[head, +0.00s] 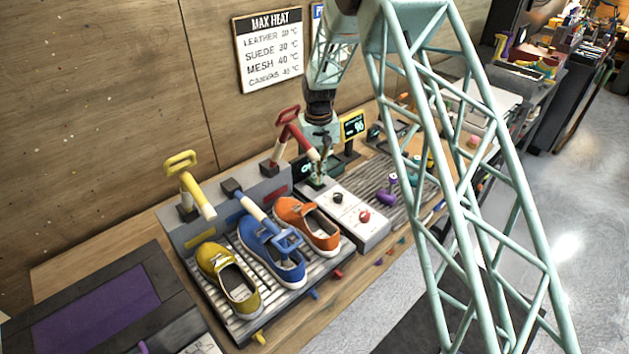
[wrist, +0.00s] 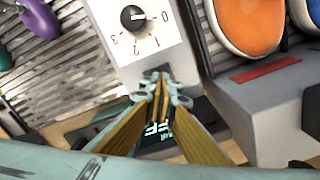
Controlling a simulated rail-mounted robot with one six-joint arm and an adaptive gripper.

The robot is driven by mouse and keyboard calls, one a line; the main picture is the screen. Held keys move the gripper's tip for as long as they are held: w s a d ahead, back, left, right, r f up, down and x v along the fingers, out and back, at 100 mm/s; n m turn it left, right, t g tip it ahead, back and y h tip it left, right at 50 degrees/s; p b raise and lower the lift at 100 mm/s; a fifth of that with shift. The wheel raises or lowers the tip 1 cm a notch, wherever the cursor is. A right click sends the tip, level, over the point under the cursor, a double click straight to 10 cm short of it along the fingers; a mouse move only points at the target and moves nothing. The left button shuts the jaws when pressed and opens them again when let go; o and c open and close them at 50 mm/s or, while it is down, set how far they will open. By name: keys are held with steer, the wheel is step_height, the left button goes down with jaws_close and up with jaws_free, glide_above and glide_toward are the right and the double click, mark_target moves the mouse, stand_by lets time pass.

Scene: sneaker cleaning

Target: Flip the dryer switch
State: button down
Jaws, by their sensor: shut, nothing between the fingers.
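The dryer's pale control box (head: 368,232) stands right of the shoes, with a black dial (head: 337,197) and a red knob (head: 364,216) on top. In the wrist view the black dial (wrist: 132,17) has numbers around it and points near 0. My gripper (head: 319,181) is shut and empty, pointing down at the box's back end. In the wrist view my gripper (wrist: 164,80) has its tips together at that end. A dark display (head: 305,168) with lit characters sits behind it; in the wrist view the display (wrist: 156,140) is partly covered by the fingers. I cannot make out the switch, which the fingers may hide.
Yellow (head: 229,280), blue (head: 270,250) and orange (head: 308,225) shoes sit on the ribbed rack. Yellow (head: 190,185), blue (head: 257,211) and red (head: 295,132) levers rise around them. A yellow-framed screen (head: 354,126) stands behind. A ribbed mat with purple items (head: 387,196) lies right.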

steer(key=shift+r, duration=0.15)
steer(key=shift+r+p, duration=1.2)
steer(key=shift+r, duration=2.15)
